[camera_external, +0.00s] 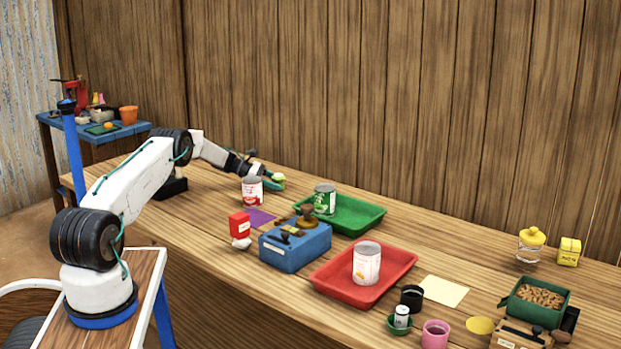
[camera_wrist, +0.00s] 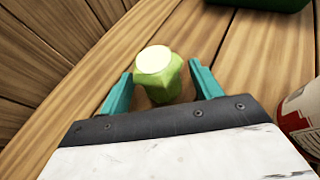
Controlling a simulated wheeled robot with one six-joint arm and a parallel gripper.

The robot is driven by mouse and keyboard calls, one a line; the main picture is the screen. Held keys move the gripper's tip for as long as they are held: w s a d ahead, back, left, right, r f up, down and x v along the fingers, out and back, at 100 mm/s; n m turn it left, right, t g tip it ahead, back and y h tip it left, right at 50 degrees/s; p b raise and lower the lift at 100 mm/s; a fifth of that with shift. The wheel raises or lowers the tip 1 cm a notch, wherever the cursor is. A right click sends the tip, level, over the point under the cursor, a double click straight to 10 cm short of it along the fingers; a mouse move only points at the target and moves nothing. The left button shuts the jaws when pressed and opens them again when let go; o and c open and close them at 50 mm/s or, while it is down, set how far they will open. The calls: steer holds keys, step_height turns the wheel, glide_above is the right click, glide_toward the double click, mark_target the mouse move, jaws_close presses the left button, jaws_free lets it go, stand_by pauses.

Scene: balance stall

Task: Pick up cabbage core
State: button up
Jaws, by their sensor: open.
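The cabbage core (camera_wrist: 160,76) is a pale green, faceted piece with a whitish flat top. In the wrist view it stands on the wooden table between the two teal fingers of my gripper (camera_wrist: 158,90). The fingers are apart, with a small gap showing on each side of the core. In the external view the cabbage core (camera_external: 278,177) shows as a small light green piece at my gripper (camera_external: 272,182), near the table's back. Part of it is hidden there by the gripper.
A red-and-white can (camera_external: 252,190) stands close by, also at the wrist view's right edge (camera_wrist: 302,118). A green tray (camera_external: 362,217) with a can, a blue balance box (camera_external: 296,250) and a red tray (camera_external: 398,262) with another can lie further right. The wooden wall rises behind.

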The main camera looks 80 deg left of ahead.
steer(key=shift+w+f, duration=0.15)
steer(key=shift+w, duration=0.15)
steer(key=c, duration=1.1)
